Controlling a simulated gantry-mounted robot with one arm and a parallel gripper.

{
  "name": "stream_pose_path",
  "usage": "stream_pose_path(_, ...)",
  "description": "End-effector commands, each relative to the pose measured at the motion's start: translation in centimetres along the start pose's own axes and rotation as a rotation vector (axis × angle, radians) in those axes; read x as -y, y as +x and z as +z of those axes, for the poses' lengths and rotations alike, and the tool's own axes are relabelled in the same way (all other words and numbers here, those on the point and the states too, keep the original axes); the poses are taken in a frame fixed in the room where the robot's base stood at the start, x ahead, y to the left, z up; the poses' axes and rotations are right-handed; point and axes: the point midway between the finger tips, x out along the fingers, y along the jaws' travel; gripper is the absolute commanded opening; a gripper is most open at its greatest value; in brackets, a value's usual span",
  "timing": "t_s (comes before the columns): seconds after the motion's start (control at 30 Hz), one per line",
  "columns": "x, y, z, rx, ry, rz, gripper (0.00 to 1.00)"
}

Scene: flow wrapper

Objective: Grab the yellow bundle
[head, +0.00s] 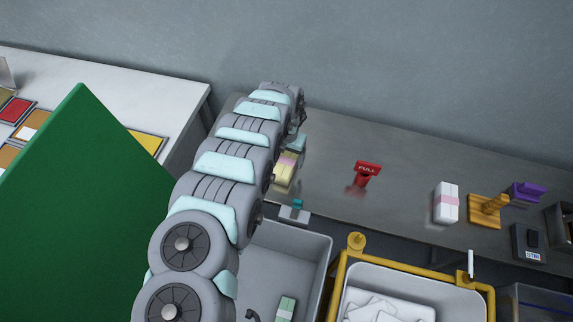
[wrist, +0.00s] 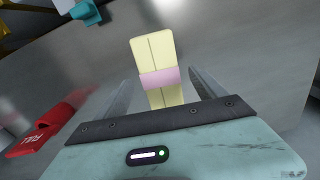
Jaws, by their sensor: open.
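The yellow bundle (wrist: 154,50) is pale yellow with a pink band around its middle. In the wrist view it lies between and beyond the two fingers of my gripper (wrist: 158,90), with its near end partly hidden by the gripper body. The fingers are apart, one on each side of it, and I cannot tell whether either touches it. In the head view the yellow bundle (head: 284,176) shows on the grey counter just right of my arm, partly covered by it. My gripper is mostly hidden there behind the arm.
A red FULL sign (head: 366,173) stands on the counter (head: 330,150), with a white banded bundle (head: 446,202) and a wooden stamp stand (head: 489,209) further right. In front are a grey bin (head: 318,250) holding a green bundle and a yellow-framed cart (head: 345,262). A green panel (head: 85,200) is at left.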

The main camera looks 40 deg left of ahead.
Motion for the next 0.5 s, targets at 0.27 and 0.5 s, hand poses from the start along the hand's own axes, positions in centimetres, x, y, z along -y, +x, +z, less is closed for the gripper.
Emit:
stream_pose_path(0.27, -0.1, 2.8, -0.2, -0.002, 0.001, 0.002, 0.80)
stream_pose_path(0.5, 0.1, 3.6, -0.1, 0.000, 0.000, -0.001, 0.80)
